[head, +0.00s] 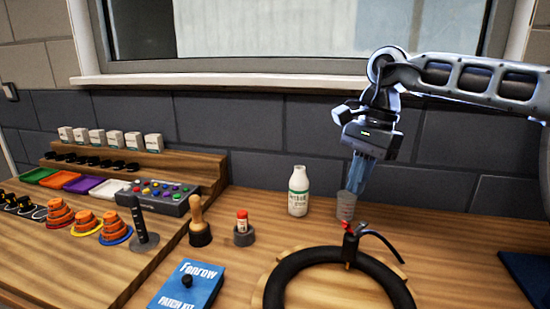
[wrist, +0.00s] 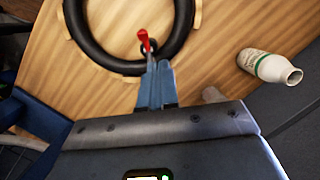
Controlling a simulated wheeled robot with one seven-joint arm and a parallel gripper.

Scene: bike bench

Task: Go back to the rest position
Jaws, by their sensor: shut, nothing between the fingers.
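My gripper (head: 357,188) reaches in from the right in the head view, its blue fingers pointing down above the bench. In the wrist view my gripper (wrist: 156,68) has its two blue fingers together with nothing between them. The fingers overlap a grey cup (head: 345,205) in the head view; whether they touch it I cannot tell. The cup is mostly hidden in the wrist view. A black tyre ring (head: 292,270) lies on the bench in front, with a red-tipped tool (head: 350,232) standing at its far edge.
A white bottle (head: 298,191) stands left of the gripper. Trays and orange cone stacks (head: 114,227) fill the left. The wall and window are behind.

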